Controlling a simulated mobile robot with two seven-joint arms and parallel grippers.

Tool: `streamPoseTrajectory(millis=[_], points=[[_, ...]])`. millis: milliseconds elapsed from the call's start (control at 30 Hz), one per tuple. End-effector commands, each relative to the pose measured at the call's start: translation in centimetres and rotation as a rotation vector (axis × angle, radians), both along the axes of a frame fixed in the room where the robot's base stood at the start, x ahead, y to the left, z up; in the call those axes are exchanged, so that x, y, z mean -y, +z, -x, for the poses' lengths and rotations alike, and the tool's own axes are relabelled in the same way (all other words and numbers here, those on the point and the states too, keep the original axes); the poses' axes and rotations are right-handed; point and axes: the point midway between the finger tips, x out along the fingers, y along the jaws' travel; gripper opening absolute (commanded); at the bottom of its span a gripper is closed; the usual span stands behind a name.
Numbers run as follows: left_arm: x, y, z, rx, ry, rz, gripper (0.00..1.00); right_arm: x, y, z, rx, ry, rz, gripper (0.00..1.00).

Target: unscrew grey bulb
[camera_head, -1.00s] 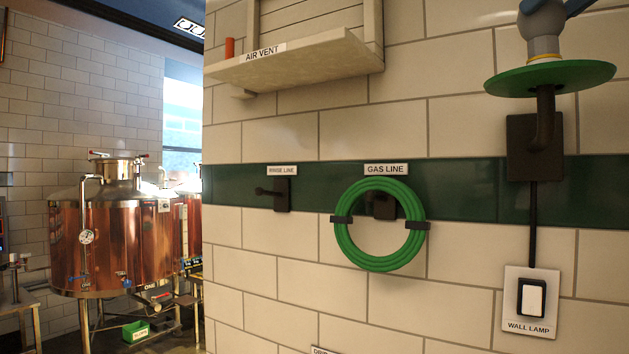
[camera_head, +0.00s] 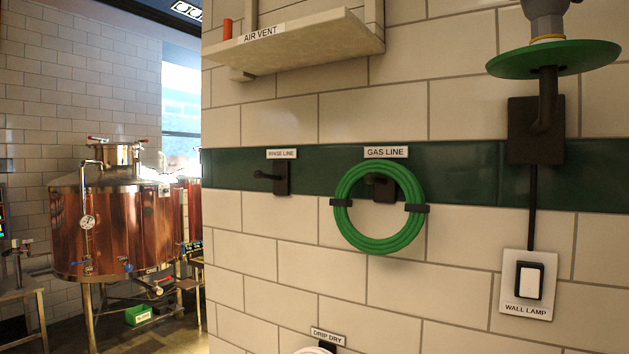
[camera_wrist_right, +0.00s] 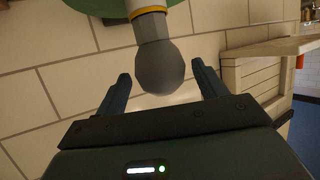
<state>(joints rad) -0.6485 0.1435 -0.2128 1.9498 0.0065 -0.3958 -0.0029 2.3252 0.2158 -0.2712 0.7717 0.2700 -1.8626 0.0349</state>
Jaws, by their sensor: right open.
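The grey bulb (camera_wrist_right: 160,66) shows in the right wrist view, seated in its lamp with a yellow ring at its base. In the head view the bulb (camera_head: 545,16) stands upright above the green lamp shade (camera_head: 510,63), its top cut off by the picture edge. My right gripper (camera_wrist_right: 161,70) is open, with one finger on each side of the bulb and visible gaps between. My left gripper is not in view.
The lamp's black bracket (camera_head: 535,132) is on the tiled wall, above the wall lamp switch (camera_head: 528,280). A coiled green hose (camera_head: 345,222) hangs left of it. The air vent shelf (camera_head: 300,45) juts out at upper left. Copper tanks (camera_head: 125,225) stand far left.

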Motion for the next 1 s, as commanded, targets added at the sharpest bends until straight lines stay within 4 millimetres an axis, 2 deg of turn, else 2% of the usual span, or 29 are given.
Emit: streamPoseTrajectory(millis=[200, 267, 733, 1000], points=[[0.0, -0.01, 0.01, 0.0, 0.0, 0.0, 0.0, -0.91, -0.01, -0.24, -0.003, -0.382, 0.002, 0.71], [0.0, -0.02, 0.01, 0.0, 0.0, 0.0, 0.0, -0.85, 0.01, -0.21, -0.001, -0.426, -0.001, 0.71], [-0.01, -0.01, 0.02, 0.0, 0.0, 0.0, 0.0, -0.56, -0.02, -0.15, -0.001, -0.425, -0.002, 0.71], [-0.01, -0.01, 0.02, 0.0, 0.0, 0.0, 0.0, -0.55, -0.02, -0.15, -0.002, -0.424, -0.002, 0.49]])
